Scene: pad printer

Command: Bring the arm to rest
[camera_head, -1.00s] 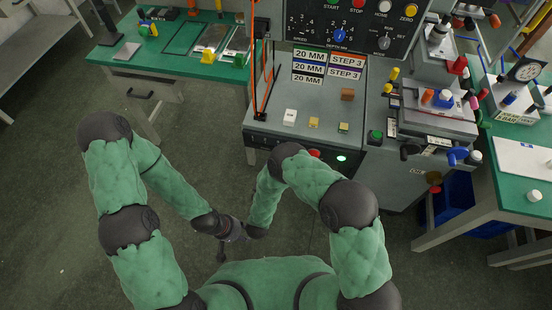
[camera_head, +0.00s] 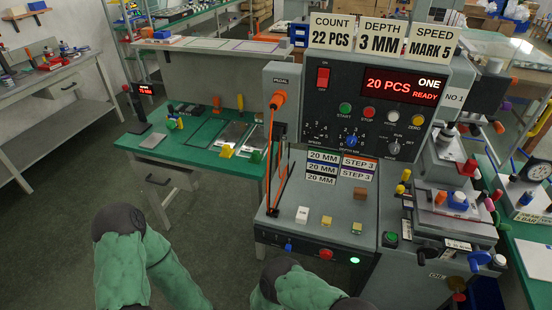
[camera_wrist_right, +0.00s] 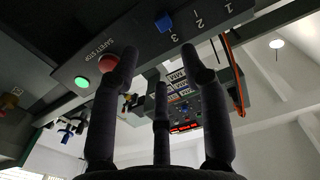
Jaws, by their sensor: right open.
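My right gripper (camera_wrist_right: 155,75) shows in the right wrist view with its dark fingers spread apart and nothing between them. It points up at the underside of the grey pad printer's front edge, with the red safety stop button (camera_wrist_right: 108,63) and the lit green button (camera_wrist_right: 82,83) beyond the fingers. In the head view my two green arms show only at the bottom edge, in front of the pad printer (camera_head: 440,155). Neither gripper shows there. My left gripper is out of view.
A green-topped bench (camera_head: 160,152) with small coloured parts stands left of the printer. Another green bench (camera_head: 535,255) with a gauge (camera_head: 537,170) stands at the right. The printer's lower ledge holds small blocks (camera_head: 302,215). Clear dark floor (camera_head: 60,225) lies at the lower left.

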